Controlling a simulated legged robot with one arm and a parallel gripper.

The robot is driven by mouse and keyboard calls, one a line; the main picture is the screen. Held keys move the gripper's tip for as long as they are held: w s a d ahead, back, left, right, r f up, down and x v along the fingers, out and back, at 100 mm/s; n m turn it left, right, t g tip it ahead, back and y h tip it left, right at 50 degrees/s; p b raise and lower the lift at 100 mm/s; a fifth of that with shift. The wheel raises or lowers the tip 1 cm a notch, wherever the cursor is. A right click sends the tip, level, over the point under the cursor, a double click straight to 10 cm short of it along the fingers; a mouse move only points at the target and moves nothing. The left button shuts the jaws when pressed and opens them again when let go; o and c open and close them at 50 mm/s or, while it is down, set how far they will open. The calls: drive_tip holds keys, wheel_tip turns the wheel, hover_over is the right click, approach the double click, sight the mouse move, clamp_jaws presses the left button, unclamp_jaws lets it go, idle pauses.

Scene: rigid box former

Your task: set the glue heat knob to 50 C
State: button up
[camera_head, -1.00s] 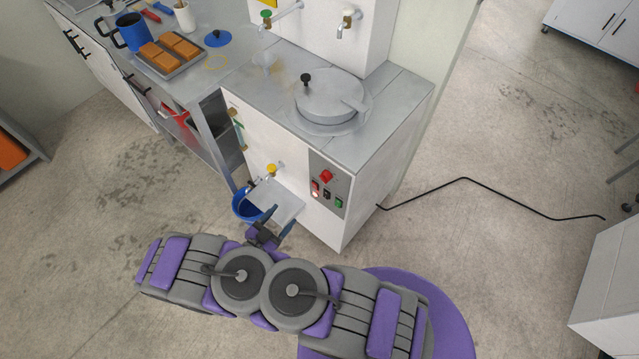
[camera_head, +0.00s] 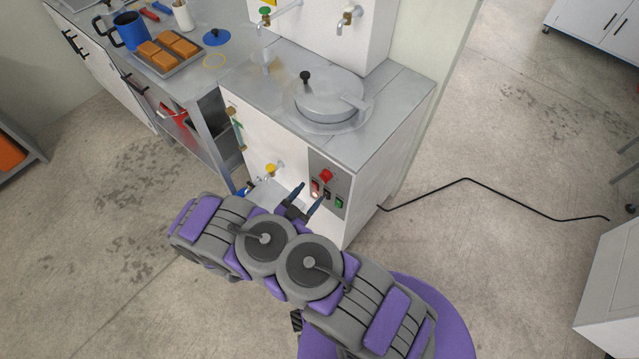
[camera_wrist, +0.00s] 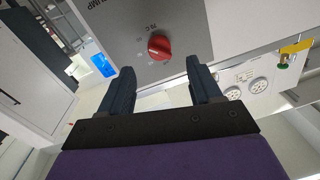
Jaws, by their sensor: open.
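The red heat knob (camera_head: 326,176) is at the top of the grey control panel (camera_head: 328,166) on the front of the white machine. In the wrist view the round red knob (camera_wrist: 159,47) sits on the grey panel, with small markings around it that are too small to read with certainty. My gripper (camera_head: 307,190) is open and empty, in front of the panel and a little below the knob. In the wrist view my gripper (camera_wrist: 160,78) has its two dark fingers apart, with the knob showing between and beyond the tips, not touched.
A yellow-handled tap (camera_head: 271,168) is left of the panel. A lidded round pot (camera_head: 328,97) is on top. A black cable (camera_head: 470,181) lies on the floor at the right.

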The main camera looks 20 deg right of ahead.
sight(325, 177)
drive_tip(key=b+x, duration=0.1)
drive_tip(key=x, duration=0.5)
drive_tip(key=shift+d, duration=0.25)
drive_tip(key=shift+w, duration=0.1)
drive_tip(key=c, duration=1)
drive_tip(key=shift+c, duration=0.2)
drive_tip(key=shift+a+r+n+g+p, duration=0.1)
drive_tip(key=shift+n+g+p, duration=0.2)
drive_tip(key=shift+n+p, duration=2.7)
drive_tip(key=n+b, duration=0.2)
drive_tip(key=shift+n, duration=0.4)
